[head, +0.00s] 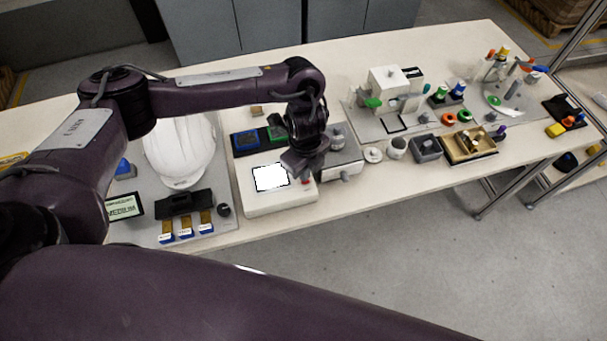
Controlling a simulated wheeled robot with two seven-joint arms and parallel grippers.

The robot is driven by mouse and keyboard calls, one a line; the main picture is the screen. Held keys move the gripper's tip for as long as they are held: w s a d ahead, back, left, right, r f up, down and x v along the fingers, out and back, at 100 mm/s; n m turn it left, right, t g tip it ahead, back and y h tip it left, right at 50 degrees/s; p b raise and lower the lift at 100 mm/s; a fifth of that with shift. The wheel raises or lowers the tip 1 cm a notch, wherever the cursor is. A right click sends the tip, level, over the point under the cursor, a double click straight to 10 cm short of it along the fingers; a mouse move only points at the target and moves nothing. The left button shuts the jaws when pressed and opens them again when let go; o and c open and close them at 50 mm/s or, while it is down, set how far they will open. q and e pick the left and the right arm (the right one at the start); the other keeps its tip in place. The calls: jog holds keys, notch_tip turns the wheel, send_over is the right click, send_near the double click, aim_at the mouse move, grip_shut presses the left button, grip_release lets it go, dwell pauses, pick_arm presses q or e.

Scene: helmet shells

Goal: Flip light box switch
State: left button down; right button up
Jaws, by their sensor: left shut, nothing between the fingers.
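The light box (282,207) is a pale box on the table with a bright white lit panel (270,178) on its top. A small red part, which looks like its switch (307,181), shows at the right end of the top. My left gripper (300,172) reaches over from the left and points down at the right side of the light box, close to the red part. It is shut and empty. I cannot tell whether its tips touch the switch. My right gripper does not show.
A white helmet shell (180,152) stands left of the light box on a grey mat. A grey device (345,160) stands close on the right. Farther right are a small tray (468,146) and several small parts.

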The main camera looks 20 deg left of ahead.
pick_arm(q)
jog(key=shift+f+b, duration=0.5)
jog(key=shift+f, duration=0.3)
jog(key=shift+s+r, duration=0.1)
jog(key=shift+r+p, duration=0.7)
jog(key=shift+p, duration=0.1)
notch_tip(320, 180, up, 6)
jog(key=p, duration=0.5)
jog(key=shift+f, duration=0.2)
jog(key=shift+f, duration=0.1)
